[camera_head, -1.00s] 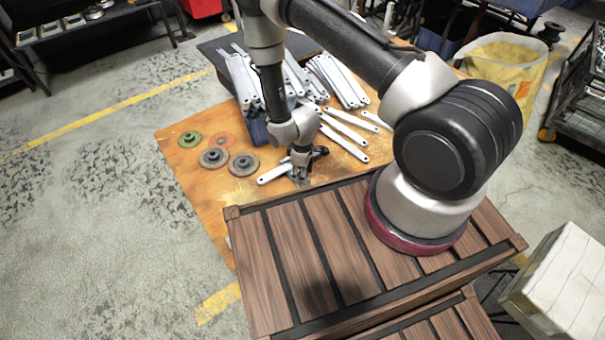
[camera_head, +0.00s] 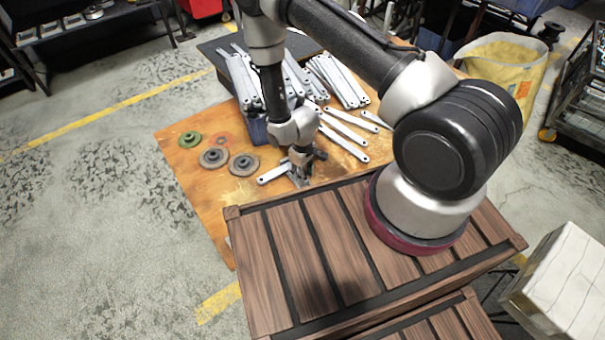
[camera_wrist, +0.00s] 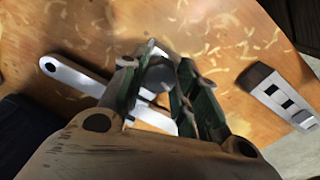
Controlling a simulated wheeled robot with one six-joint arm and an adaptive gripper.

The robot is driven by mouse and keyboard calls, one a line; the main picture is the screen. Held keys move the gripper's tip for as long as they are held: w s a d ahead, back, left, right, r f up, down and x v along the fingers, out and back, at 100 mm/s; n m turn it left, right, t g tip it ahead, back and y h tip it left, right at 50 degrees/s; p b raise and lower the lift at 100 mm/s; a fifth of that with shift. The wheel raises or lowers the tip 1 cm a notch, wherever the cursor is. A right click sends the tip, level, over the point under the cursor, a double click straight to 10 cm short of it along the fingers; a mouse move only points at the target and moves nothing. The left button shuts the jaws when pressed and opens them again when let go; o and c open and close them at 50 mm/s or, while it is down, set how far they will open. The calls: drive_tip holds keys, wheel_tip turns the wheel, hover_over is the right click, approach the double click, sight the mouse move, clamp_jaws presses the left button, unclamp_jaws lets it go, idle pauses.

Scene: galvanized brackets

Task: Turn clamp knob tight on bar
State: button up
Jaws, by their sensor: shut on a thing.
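My gripper (camera_head: 300,175) points down over the near part of the orange work table. In the wrist view its two dark green fingers (camera_wrist: 162,88) are shut on the clamp knob (camera_wrist: 157,74), a grey round piece between the fingertips. The pale metal bar (camera_wrist: 78,76) runs beneath the fingers; its holed end sticks out to the left. The bar's end also shows left of my gripper in the head view (camera_head: 271,175). The fingers hide most of the clamp, so how closely it sits on the bar cannot be seen.
A slotted metal block (camera_wrist: 272,93) lies to the right in the wrist view. Grey discs (camera_head: 243,165) and a green disc (camera_head: 190,139) lie left of my gripper. Several bare bars (camera_head: 345,143) lie behind it to the right, near a larger pile.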

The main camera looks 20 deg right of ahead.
drive_tip(key=m, duration=0.7)
drive_tip(key=shift+m, duration=0.4)
drive_tip(key=m, duration=0.6)
drive_tip(key=shift+m, duration=0.3)
drive_tip(key=o, duration=0.9)
drive_tip(key=shift+o, duration=0.2)
